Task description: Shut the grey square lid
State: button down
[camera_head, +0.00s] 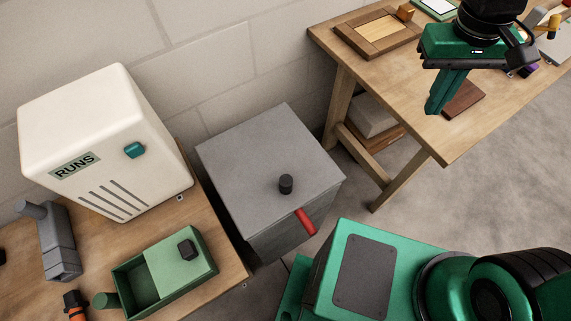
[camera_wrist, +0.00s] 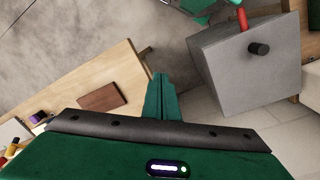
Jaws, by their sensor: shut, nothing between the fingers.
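A grey box (camera_head: 278,242) stands on the floor between the two tables. Its grey square lid (camera_head: 240,165) forms the top face and carries a black knob (camera_head: 286,184). No gap under the lid is visible, and I cannot tell whether it sits fully down. A red handle (camera_head: 305,221) sticks out below the lid's front edge. In the wrist view the box (camera_wrist: 225,75) is at the upper right, with the knob (camera_wrist: 259,48) and red handle (camera_wrist: 242,19). My gripper (camera_head: 435,108) is shut and empty, over the right table, up and right of the box and apart from it.
The right table (camera_head: 447,150) has a framed board (camera_head: 378,35) and a brown block (camera_head: 463,98). On the left table stand a white heater (camera_head: 100,130) and a green box (camera_head: 165,295) with a half-covering lid. Bare floor (camera_head: 425,195) lies right of the grey box.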

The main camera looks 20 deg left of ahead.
jog(key=s+a+f+n, duration=0.2)
jog(key=s+a+n, duration=0.15)
jog(key=a, duration=0.85)
jog(key=n, duration=0.4)
send_near(285, 179)
jog(key=shift+m+y, duration=0.3)
jog(key=shift+m, duration=0.05)
jog(key=f, duration=0.5)
jog(key=shift+w+d+f, duration=0.1)
jog(key=shift+d+f, duration=0.15)
jog(key=shift+d, duration=0.1)
notch_tip(285, 179, up, 14)
jog(key=shift+w, duration=0.1)
